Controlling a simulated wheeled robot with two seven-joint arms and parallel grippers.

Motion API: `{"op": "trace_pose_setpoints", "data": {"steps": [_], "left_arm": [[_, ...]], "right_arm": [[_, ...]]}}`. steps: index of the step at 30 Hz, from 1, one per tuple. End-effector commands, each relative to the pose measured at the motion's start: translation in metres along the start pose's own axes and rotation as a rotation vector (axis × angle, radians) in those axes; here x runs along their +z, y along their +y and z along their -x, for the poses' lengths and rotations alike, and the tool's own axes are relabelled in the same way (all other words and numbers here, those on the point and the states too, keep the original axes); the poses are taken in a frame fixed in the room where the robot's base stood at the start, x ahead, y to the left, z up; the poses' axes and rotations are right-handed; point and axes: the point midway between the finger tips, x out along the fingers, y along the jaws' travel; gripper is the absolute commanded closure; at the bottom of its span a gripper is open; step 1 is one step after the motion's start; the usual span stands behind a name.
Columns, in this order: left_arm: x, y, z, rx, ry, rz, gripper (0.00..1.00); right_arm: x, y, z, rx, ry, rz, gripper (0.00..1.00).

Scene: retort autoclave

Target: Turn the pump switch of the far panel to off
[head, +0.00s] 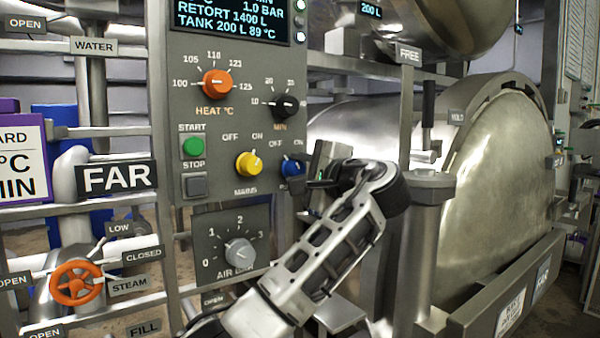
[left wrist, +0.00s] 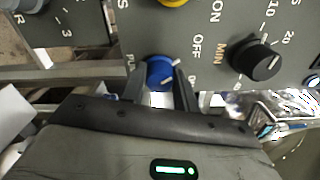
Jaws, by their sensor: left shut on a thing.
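The far panel (head: 215,125) is a grey control panel beside a black FAR sign (head: 116,177). The pump switch is a small blue knob (head: 291,168) at its lower right edge, right of the yellow mains knob (head: 249,164). My left gripper (head: 308,177) reaches it from the right. In the left wrist view the fingers (left wrist: 160,82) stand on both sides of the blue knob (left wrist: 159,71), shut on it. Its white pointer mark slants up and right in that view, roughly towards the word OFF. The ON label and the pump name are partly hidden. My right gripper is not in view.
Green start (head: 193,146) and grey stop buttons are at left. A steel post (head: 408,230) and the retort vessel (head: 505,170) stand close on the right.

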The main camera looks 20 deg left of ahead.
Motion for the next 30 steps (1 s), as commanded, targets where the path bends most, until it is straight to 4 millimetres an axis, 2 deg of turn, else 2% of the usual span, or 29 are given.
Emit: {"op": "trace_pose_setpoints", "data": {"steps": [11,12,14,24,28,30], "left_arm": [[-0.001,0.002,0.001,0.004,0.001,0.007,0.93],[-0.001,0.002,0.001,0.004,0.001,0.007,0.65],[-0.001,0.001,0.001,0.004,0.001,0.007,0.48],[-0.001,0.001,0.003,0.001,0.001,0.006,0.48],[-0.002,0.002,0.017,0.0,0.003,0.006,0.48],[-0.002,0.003,0.031,0.0,0.005,0.008,0.48]], "right_arm": [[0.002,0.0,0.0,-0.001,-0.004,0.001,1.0],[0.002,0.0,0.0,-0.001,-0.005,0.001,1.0],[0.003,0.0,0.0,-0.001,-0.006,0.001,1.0],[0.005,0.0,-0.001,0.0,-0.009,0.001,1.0],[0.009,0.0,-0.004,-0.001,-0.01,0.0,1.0],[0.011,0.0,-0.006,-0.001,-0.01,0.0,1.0]]}}
